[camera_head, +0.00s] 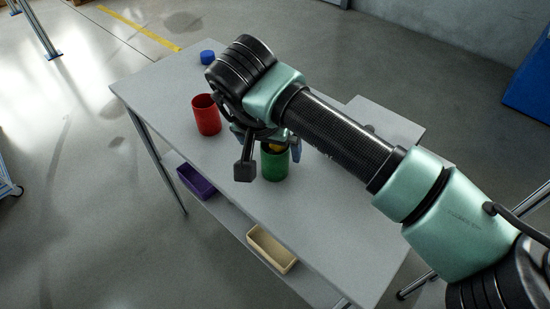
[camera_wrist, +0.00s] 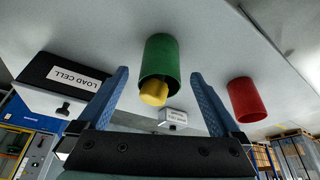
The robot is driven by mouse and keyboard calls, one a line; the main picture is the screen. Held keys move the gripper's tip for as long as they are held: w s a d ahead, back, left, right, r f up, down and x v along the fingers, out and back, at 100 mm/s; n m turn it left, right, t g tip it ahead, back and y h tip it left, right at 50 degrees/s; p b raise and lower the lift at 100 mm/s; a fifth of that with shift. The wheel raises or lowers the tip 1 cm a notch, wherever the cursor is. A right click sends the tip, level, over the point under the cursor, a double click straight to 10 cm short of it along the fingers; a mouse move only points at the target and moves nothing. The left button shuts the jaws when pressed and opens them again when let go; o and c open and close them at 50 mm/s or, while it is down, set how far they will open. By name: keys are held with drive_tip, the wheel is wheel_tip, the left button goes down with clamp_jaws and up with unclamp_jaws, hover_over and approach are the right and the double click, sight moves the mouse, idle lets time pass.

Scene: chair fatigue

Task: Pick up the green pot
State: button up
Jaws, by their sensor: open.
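The green pot (camera_head: 274,168) stands on the grey table, partly hidden under my arm in the head view. A yellow object (camera_wrist: 153,93) shows in its mouth. My gripper (camera_wrist: 160,74) is open, with its two blue fingers apart. In the wrist view, which shows the table tilted overhead, the green pot (camera_wrist: 161,57) appears between the fingers with gaps on both sides. In the head view, one blue finger shows just beside the pot's rim; the other is mostly hidden by the wrist. I cannot tell how far down the fingers reach.
A red pot (camera_head: 206,115) stands to the left of the green pot. A blue round object (camera_head: 207,57) sits at the table's far end. A load cell box (camera_wrist: 62,80) stands on the other side. Purple (camera_head: 195,182) and beige (camera_head: 271,248) bins sit on the lower shelf.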

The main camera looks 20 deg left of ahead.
drive_tip(key=x, duration=0.3)
drive_tip(key=w+x, duration=0.1)
drive_tip(key=x, duration=0.3)
drive_tip(key=shift+a+b, duration=0.1)
drive_tip(key=shift+b, duration=0.2)
drive_tip(key=shift+c, duration=0.3)
drive_tip(key=shift+r, duration=0.1)
drive_tip(key=c, duration=1.4)
